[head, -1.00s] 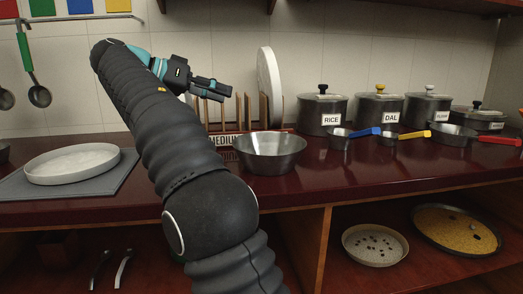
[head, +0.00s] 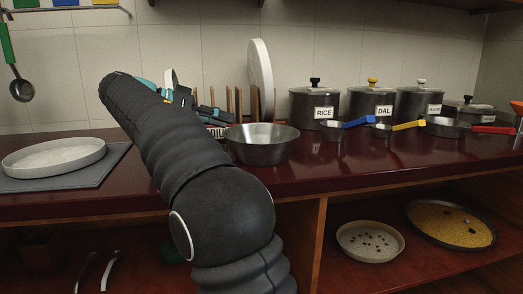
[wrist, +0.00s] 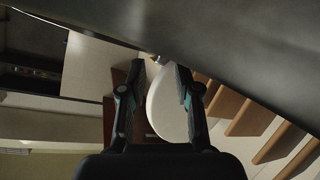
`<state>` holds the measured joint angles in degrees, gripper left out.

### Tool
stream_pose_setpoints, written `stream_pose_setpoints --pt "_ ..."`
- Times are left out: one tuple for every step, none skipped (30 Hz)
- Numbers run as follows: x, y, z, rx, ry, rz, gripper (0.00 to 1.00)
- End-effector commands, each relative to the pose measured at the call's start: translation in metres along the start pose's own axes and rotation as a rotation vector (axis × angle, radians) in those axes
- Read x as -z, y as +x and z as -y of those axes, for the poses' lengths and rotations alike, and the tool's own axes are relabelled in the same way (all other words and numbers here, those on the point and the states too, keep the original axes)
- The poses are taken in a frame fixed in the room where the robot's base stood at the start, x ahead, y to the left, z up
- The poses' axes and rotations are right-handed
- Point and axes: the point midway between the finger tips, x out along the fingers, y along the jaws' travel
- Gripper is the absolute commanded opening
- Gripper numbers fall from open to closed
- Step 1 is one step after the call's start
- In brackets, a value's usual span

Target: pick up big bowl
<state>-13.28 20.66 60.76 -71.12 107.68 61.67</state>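The big bowl (head: 262,150) is a wide, shiny metal bowl standing upright near the middle of the dark red counter. My gripper (head: 216,116) is just left of the bowl's rim and slightly above it, partly hidden behind my arm. In the wrist view my gripper (wrist: 160,75) has its two fingers apart, with nothing held between them. A large dark grey surface (wrist: 240,45) crosses the top right of that view close by; it looks like the bowl's metal wall.
A wooden rack (head: 238,103) with a white plate (head: 261,75) stands behind the bowl. Labelled pots (head: 314,106) and pans with coloured handles (head: 440,127) are to the right. A white dish (head: 52,158) lies on a grey mat at left. Counter in front of the bowl is clear.

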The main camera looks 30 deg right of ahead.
Motion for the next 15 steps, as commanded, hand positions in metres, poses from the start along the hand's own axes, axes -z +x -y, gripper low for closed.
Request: stream_pose_setpoints --pt "-0.001 0.006 0.0 -0.002 0.001 0.001 0.32" --pt "-0.001 0.01 -0.001 -0.003 0.001 0.001 0.32" --pt "-0.001 0.015 -0.001 -0.004 0.001 0.002 0.32" --pt "-0.001 0.019 0.0 -0.003 0.0 0.001 0.32" --pt "-0.001 0.024 0.0 -0.003 0.0 0.001 0.32" --pt "-0.001 0.03 -0.001 -0.004 0.0 0.001 0.32" --pt "-0.001 0.034 -0.001 -0.004 0.0 0.001 0.32" --pt "-0.001 0.037 -0.001 -0.003 0.0 0.001 0.32" --pt "-0.001 0.041 -0.001 -0.002 0.0 0.0 0.32" --pt "-0.001 0.043 -0.001 -0.002 0.0 0.0 0.32" --pt "0.0 0.044 -0.001 -0.002 0.0 0.0 0.32" --pt "0.0 0.045 -0.001 -0.001 0.0 0.0 0.32" --pt "0.0 0.045 -0.001 -0.001 0.0 0.0 0.32" --pt "0.0 0.045 0.0 -0.001 0.0 0.0 0.32" --pt "0.0 0.044 0.0 -0.001 0.0 0.0 0.32"
